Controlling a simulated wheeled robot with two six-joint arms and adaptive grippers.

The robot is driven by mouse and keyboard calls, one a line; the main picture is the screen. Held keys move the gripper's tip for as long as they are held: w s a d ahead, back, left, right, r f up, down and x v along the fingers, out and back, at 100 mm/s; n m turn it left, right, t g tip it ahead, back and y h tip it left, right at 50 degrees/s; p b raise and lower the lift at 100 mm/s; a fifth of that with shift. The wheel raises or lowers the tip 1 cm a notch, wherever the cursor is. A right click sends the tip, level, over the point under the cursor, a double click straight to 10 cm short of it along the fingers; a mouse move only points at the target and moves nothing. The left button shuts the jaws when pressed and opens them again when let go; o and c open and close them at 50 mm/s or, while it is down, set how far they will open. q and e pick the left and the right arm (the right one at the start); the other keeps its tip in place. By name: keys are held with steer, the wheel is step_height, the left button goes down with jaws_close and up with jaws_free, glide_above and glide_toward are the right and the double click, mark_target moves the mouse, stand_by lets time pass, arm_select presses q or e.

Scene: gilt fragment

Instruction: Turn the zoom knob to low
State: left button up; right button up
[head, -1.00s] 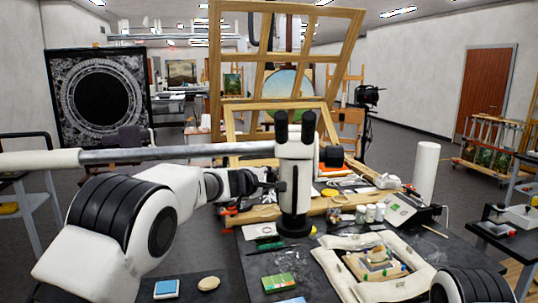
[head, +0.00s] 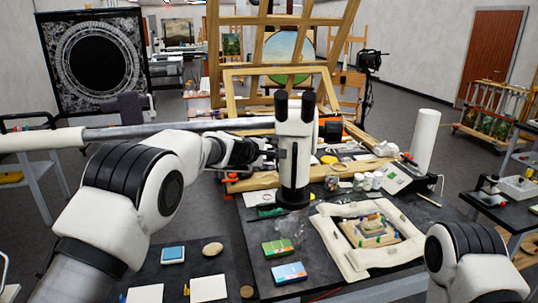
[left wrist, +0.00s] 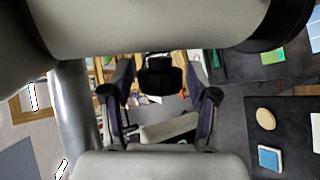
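The microscope (head: 294,150) stands upright on the table, white with two black eyepieces and a round black base. My left gripper (head: 272,153) is at its left side, in front of the white body's edge. In the left wrist view a short black knob (left wrist: 160,78), apparently the zoom knob, sticks out from a white body (left wrist: 150,28). It lies between the fingers of my left gripper (left wrist: 160,80), which stand apart with gaps on both sides. The knob's markings cannot be read. My right gripper is out of view.
A white and metal boom (head: 150,130) runs across behind my left arm to the microscope. Small boxes (head: 278,247) lie in front. Wooden frames (head: 262,55) stand behind.

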arm_select(q)
steer(key=v, duration=1.1)
steer(key=shift+s+r, duration=0.15)
steer(key=shift+s, duration=0.25)
steer(key=shift+w, duration=0.1)
